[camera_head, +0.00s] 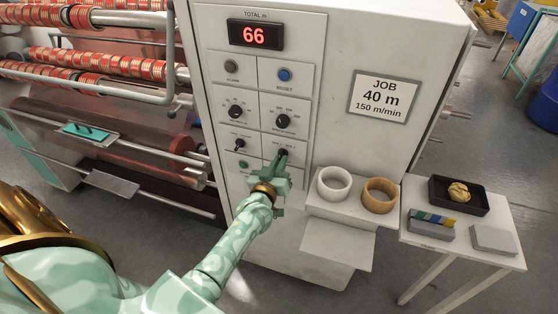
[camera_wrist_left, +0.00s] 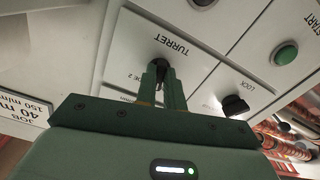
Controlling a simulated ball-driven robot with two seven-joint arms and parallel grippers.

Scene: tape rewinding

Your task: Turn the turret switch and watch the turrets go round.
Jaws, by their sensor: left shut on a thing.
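The turret switch (camera_wrist_left: 158,66) is a black knob on a white plate marked TURRET in the left wrist view. In the head view the switch (camera_head: 283,152) is at the lower right of the control panel, mostly behind my gripper. My left gripper (camera_head: 281,163) is shut on it; the two green fingers (camera_wrist_left: 163,90) hold the knob between them in the left wrist view. The turrets are not clearly told apart; the machine at left carries red-patterned rolls (camera_head: 100,66). My right gripper is not in view.
The display (camera_head: 256,35) reads 66. A JOB sign (camera_head: 383,96) reads 40 m, 150 m/min. A LOCK knob (camera_wrist_left: 235,105) and green button (camera_wrist_left: 286,53) are near the switch. A white ring (camera_head: 334,183) and brown ring (camera_head: 380,195) sit on a shelf; a side table (camera_head: 450,250) stands right.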

